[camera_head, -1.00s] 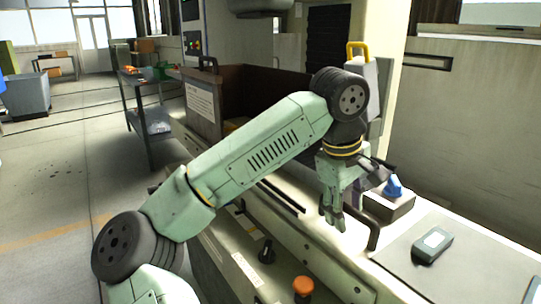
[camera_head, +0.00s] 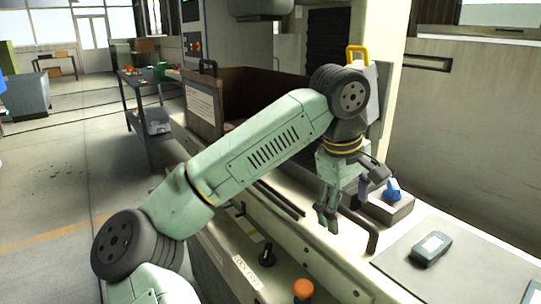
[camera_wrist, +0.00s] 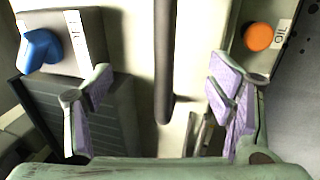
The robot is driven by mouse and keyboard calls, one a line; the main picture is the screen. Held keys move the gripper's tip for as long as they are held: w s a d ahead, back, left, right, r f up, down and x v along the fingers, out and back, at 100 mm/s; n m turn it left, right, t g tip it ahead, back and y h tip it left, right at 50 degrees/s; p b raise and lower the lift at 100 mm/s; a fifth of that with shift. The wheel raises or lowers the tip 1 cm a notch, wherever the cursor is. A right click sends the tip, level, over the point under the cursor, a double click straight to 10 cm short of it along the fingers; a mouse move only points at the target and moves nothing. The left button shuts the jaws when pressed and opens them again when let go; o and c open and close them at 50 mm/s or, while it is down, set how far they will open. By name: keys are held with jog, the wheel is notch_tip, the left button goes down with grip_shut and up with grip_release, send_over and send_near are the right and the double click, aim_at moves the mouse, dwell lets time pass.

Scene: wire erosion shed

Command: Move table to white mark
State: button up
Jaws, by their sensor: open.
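The cream machine bed (camera_head: 470,240) runs along the right; I cannot tell which part of it is the movable table. A dark bent bar handle (camera_head: 373,235) rises from its front edge. My gripper (camera_head: 328,222) is open, pointing down, to the left of this handle in the head view. In the wrist view, the dark bar (camera_wrist: 164,75) lies in the gap between the open fingers (camera_wrist: 160,110), touching neither finger. White label strips show near the blue knob (camera_wrist: 40,50); I cannot pick out a white mark for certain.
The blue knob (camera_head: 392,189) sits on a grey block behind my gripper. An orange button (camera_head: 303,289) and a black knob (camera_head: 266,255) are on the front panel. A dark handheld device (camera_head: 431,248) lies on a grey plate.

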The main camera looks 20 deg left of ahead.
jog(key=p+v, duration=0.1)
jog(key=v, duration=0.1)
jog(key=p+v, duration=0.2)
jog(key=w+d+p+v, duration=0.1)
jog(key=v, duration=0.1)
jog(key=shift+a+r, duration=0.1)
jog(key=shift+r, duration=0.4)
jog(key=shift+f, duration=0.1)
